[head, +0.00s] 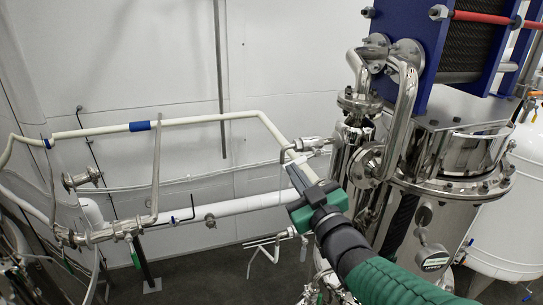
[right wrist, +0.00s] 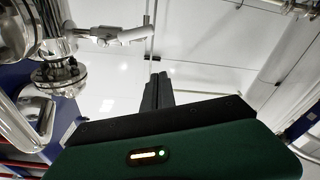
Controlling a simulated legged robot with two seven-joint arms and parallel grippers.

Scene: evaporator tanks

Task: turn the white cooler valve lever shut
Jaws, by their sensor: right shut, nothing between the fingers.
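My right gripper (head: 297,168) reaches up and left from the lower right of the head view. Its fingers are shut with nothing between them; the closed dark fingers also show in the right wrist view (right wrist: 157,90). A small steel valve fitting (head: 312,143) sits just beyond the fingertips, beside the tall steel column. A pale grey-white lever-like part (right wrist: 128,36) sticks out from this fitting in the right wrist view, above and left of the fingers and apart from them there. In the head view the fingertips overlap that area, so contact cannot be told. My left gripper is not in view.
Steel vessels (head: 465,215) and a blue-framed plate unit (head: 410,35) stand at the right. A cream pipe with a blue band (head: 139,126) runs along the wall. A thicker white pipe (head: 245,204) runs below. Open floor lies at lower middle.

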